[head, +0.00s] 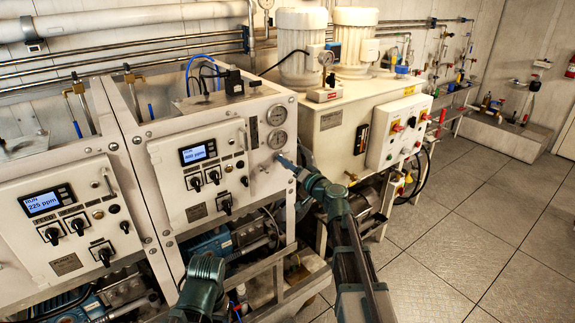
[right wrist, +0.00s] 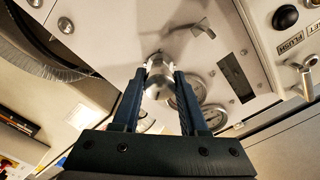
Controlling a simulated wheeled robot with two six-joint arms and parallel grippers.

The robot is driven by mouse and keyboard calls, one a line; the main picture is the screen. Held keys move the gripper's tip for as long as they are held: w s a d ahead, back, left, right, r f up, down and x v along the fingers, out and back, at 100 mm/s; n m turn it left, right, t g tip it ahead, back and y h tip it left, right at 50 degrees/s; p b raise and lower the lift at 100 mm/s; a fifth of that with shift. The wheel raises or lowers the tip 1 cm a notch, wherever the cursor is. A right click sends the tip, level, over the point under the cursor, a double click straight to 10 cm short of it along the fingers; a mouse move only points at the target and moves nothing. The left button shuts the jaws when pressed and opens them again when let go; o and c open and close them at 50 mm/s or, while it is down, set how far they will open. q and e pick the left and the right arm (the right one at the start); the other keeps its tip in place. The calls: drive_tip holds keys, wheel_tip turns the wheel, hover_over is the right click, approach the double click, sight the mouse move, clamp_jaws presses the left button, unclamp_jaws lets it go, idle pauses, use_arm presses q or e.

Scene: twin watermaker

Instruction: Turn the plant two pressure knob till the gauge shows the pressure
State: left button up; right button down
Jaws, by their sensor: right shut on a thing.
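The pressure knob (right wrist: 158,82) is a silver round knob on the white panel of the second plant (head: 205,175). In the right wrist view it sits between the two fingers of my right gripper (right wrist: 161,72), which is shut on it. In the head view my right gripper (head: 284,161) reaches the panel's right edge and hides the knob. Two round gauges, the upper gauge (head: 277,115) and the lower gauge (head: 277,139), are above the knob; their needles are too small to read. In the right wrist view a finger partly covers them. My left gripper is not in view.
The panel's lit display (head: 197,152) and several black switches are left of the knob. The first plant's panel (head: 65,220) stands further left. A white cabinet (head: 345,135) with red knobs is at the right. Tiled floor (head: 470,220) is clear at the right.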

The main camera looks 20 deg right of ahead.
drive_tip(key=shift+c, duration=2.2)
unclamp_jaws()
drive_tip(key=v, duration=1.4)
drive_tip(key=shift+w, duration=0.1)
drive_tip(key=s+a+f+n+g+y, duration=0.1)
drive_tip(key=s+a+f+n+g, duration=0.2)
drive_tip(key=a, duration=0.4)
drive_tip(key=s+a+f+n+g+y, duration=0.1)
drive_tip(key=s+a+f+n+g, duration=0.1)
drive_tip(key=a+f+g, duration=0.4)
drive_tip(key=s+a+f+n+g+y, duration=0.1)
drive_tip(key=s+a+f+n, duration=0.2)
drive_tip(key=a, duration=0.5)
drive_tip(key=s+f+g+h, duration=0.3)
drive_tip(key=s+f+h, duration=0.2)
drive_tip(key=s, duration=0.2)
drive_tip(key=s+a+f+n+g+h, duration=0.1)
drive_tip(key=s+f+g+h, duration=0.3)
drive_tip(key=s, duration=0.3)
drive_tip(key=shift+s+f+h, duration=0.35)
drive_tip(key=shift+f+h, duration=0.05)
drive_tip(key=shift+h, duration=0.4)
